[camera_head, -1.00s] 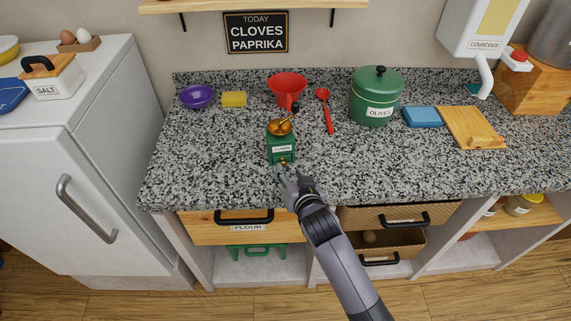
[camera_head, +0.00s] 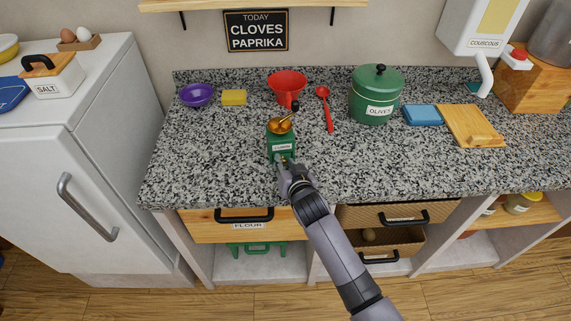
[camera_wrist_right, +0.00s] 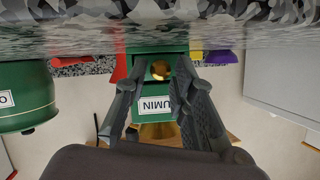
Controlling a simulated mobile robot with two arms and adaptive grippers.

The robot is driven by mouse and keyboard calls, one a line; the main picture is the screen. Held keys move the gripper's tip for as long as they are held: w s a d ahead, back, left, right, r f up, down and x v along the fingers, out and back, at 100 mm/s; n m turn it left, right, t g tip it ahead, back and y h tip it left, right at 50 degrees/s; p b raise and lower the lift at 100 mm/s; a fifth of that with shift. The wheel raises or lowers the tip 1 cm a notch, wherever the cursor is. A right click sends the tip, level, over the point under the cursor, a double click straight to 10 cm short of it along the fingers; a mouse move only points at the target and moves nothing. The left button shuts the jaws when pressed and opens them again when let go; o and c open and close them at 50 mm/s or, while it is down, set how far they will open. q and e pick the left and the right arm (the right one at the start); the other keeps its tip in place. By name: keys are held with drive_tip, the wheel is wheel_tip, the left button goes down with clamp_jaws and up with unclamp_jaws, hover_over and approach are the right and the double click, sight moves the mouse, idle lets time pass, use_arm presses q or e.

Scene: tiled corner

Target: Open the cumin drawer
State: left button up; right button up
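The cumin mill is a small green box (camera_head: 281,147) with a brass top and a white label, standing upright on the counter in the head view. Its label also shows upside down in the right wrist view (camera_wrist_right: 153,106). A brass knob (camera_wrist_right: 160,70) sits on its low front, where the drawer is. My right gripper (camera_head: 285,167) is at the mill's front, low by the counter. In the wrist view its two fingers (camera_wrist_right: 162,58) are apart, one on each side of the knob. Whether they touch it I cannot tell. My left gripper is out of view.
A green olives pot (camera_head: 375,97) stands to the right, a purple bowl (camera_head: 197,95) and yellow sponge (camera_head: 234,97) to the left. The counter (camera_head: 220,155) left of the mill is clear.

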clamp_jaws()
